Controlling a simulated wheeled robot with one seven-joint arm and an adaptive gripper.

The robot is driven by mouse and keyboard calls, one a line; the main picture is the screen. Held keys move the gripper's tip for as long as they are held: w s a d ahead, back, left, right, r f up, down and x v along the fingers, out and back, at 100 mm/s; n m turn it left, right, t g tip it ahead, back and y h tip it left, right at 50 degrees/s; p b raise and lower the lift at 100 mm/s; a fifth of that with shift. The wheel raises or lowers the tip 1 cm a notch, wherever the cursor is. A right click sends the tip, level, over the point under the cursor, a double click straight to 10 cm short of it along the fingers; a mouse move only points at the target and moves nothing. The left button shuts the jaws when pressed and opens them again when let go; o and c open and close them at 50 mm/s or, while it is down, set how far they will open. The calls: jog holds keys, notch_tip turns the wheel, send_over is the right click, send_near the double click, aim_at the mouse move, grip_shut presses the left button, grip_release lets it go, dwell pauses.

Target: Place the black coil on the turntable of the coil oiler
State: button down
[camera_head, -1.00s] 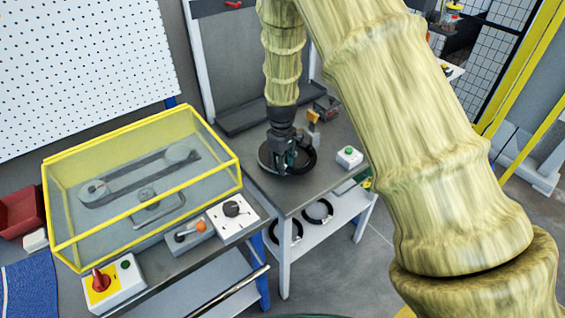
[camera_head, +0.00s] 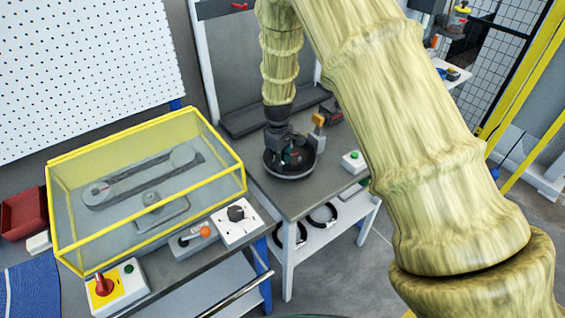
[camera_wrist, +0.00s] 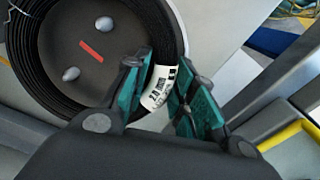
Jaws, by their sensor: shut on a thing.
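The black coil (camera_wrist: 150,28) is a thick dark ring with a white printed label, at the upper left of the wrist view. My gripper (camera_wrist: 163,80) is shut on its wall near the label, one teal finger on each side. Through the ring shows the dark turntable disc (camera_wrist: 122,52), with a red stripe and two pale studs. In the head view my gripper (camera_head: 288,156) points down at the coil (camera_head: 290,177), which lines up over the turntable. I cannot tell whether the coil touches the disc.
A yellow-framed clear cover (camera_head: 150,180) stands over a machine at left. A white box with a green button (camera_head: 353,161) sits right of the coil. An orange-topped post (camera_head: 319,120) stands behind it. More coils (camera_head: 322,213) are on the shelf below.

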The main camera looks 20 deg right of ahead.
jog(key=shift+w+a, duration=0.1)
jog(key=shift+w, duration=0.1)
jog(key=c, duration=1.1)
grip_release()
jog(key=shift+r, duration=0.1)
notch_tip(320, 180, up, 12)
jog(key=shift+a, duration=0.15)
jog(key=shift+s, duration=0.1)
